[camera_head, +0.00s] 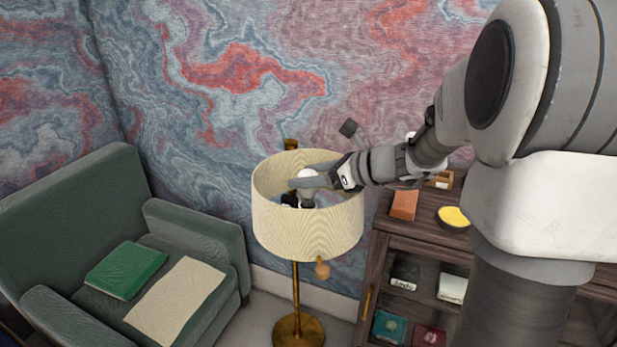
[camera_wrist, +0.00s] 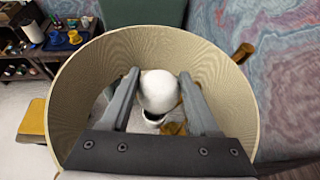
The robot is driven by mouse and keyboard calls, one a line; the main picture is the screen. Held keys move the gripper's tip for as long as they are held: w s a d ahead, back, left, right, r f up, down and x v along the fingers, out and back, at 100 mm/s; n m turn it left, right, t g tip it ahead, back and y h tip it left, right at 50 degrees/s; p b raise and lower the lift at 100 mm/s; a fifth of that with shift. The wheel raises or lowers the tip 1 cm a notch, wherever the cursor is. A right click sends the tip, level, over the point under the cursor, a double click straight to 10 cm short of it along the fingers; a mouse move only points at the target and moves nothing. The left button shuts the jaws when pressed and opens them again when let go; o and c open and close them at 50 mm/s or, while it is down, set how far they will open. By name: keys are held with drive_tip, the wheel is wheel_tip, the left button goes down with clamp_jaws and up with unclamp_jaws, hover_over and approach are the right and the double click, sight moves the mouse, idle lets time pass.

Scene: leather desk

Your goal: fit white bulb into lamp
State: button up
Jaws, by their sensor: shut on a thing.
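The floor lamp has a cream drum shade (camera_head: 305,236), open at the top, and a round brass base (camera_head: 298,331). My gripper (camera_head: 307,184) reaches over the rim into the shade from the right. It is shut on the white bulb (camera_head: 307,174). In the wrist view the bulb (camera_wrist: 158,90) sits between the two grey fingers (camera_wrist: 159,80), inside the shade (camera_wrist: 85,95). A white-rimmed, dark-centred ring (camera_wrist: 153,118) shows just below the bulb, partly hidden by it. I cannot tell whether bulb and ring touch.
A green armchair (camera_head: 70,215) with a green cushion (camera_head: 125,269) and a cream cloth (camera_head: 177,303) stands left of the lamp. A dark wooden cabinet (camera_head: 420,238) stands close on the right, bearing an orange block (camera_head: 404,205) and a yellow-filled bowl (camera_head: 453,217). A wooden pull (camera_head: 322,269) hangs below the shade.

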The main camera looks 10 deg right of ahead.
drive_tip(key=shift+s+f, duration=0.3)
drive_tip(key=shift+f, duration=0.65)
drive_tip(key=o, duration=1.4)
drive_tip(key=shift+o, duration=0.2)
drive_tip(key=shift+w+r+p, duration=0.2)
drive_tip(key=shift+r+p, duration=0.55)
drive_tip(key=shift+r, duration=0.1)
drive_tip(key=shift+r+p, duration=3.1)
drive_tip(key=shift+r, duration=0.9)
